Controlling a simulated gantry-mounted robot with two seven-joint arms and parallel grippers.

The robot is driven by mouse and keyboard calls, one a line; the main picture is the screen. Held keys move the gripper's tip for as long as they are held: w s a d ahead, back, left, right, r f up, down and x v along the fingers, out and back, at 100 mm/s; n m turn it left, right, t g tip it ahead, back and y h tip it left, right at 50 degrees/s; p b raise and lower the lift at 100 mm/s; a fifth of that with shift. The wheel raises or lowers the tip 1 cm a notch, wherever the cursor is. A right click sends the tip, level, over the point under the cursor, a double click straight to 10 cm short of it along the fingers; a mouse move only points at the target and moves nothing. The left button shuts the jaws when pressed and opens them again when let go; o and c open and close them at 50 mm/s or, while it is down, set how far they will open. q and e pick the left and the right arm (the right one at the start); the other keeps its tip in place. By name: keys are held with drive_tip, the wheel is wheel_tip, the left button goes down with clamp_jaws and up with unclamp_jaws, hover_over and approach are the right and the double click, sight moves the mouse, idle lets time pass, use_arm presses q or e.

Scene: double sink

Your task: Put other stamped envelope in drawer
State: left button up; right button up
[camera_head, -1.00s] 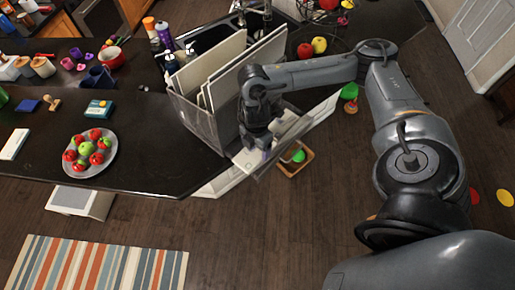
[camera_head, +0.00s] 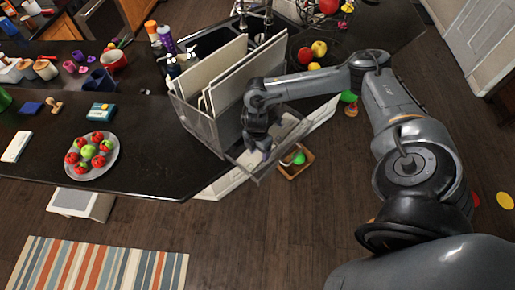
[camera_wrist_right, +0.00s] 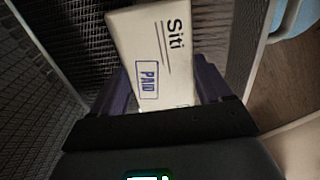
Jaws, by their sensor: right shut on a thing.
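My right gripper (camera_head: 262,152) points down over the open drawer (camera_head: 270,172), which juts out below the counter edge. In the right wrist view, the gripper (camera_wrist_right: 166,88) is shut on a white envelope (camera_wrist_right: 150,35). The envelope reads "Siti" and bears a blue "PAID" stamp. Dark mesh (camera_wrist_right: 35,85) shows to its left and beyond it. In the head view the envelope is hidden or too small to make out, so I cannot tell whether it touches the drawer floor. My left gripper is not in view.
A mesh file holder (camera_head: 200,122) with large white folders stands on the counter close beside my right arm. A plate of apples (camera_head: 93,174), a stamp (camera_head: 53,105) and a blue box (camera_head: 99,111) lie left. A wooden box (camera_head: 307,158) stands on the floor past the drawer.

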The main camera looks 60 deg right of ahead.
sight(257, 151)
drive_tip(key=o, duration=0.6)
drive_tip(key=shift+f, duration=0.15)
drive_tip(key=o, duration=0.4)
wheel_tip(257, 151, up, 7)
drive_tip(key=shift+r+b, duration=0.2)
drive_tip(key=shift+b, duration=0.45)
wheel_tip(257, 151, up, 5)
drive_tip(key=p, duration=0.3)
